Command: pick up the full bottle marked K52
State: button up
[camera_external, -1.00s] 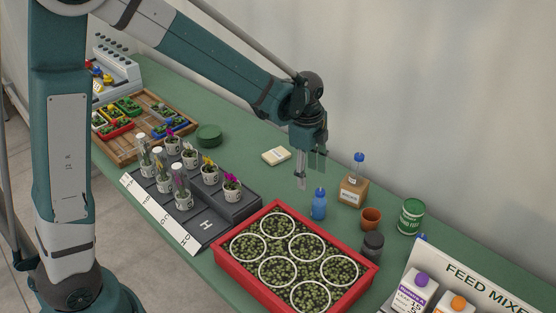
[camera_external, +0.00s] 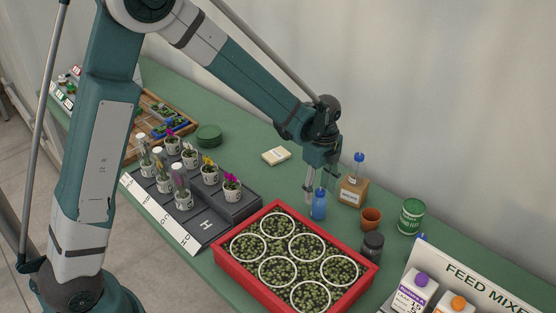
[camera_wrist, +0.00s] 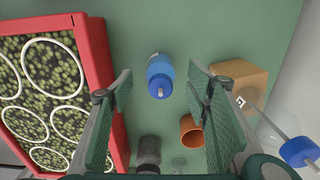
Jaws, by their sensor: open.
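No marking K52 is legible in either view. Two white bottles stand in the rack at the lower right of the external view, a purple-capped one (camera_external: 414,292) and an orange-capped one (camera_external: 457,304); their labels are too small to read for sure. My gripper (camera_external: 318,190) is low over the table, at a small blue bottle (camera_external: 320,207). In the wrist view my open gripper (camera_wrist: 158,78) has the blue bottle (camera_wrist: 160,70) in the gap between its fingers, seen from above; the fingers look apart from it.
A red-walled tray of small green plants (camera_external: 235,275) lies in front. A wooden block with a blue-topped bottle (camera_external: 352,190), a terracotta pot (camera_external: 371,219), a dark jar (camera_external: 372,246) and a green tin (camera_external: 411,216) stand to the right. Potted orchids stand in a dark rack (camera_external: 215,225) at left.

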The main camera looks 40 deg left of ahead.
aim_at(319, 208)
jog(key=shift+f, duration=1.3)
jog(key=shift+d+f+b, duration=0.2)
jog(key=shift+f+b, duration=0.35)
jog(key=shift+f, duration=2.05)
jog(key=shift+c, duration=0.7)
jog(key=c, duration=0.9)
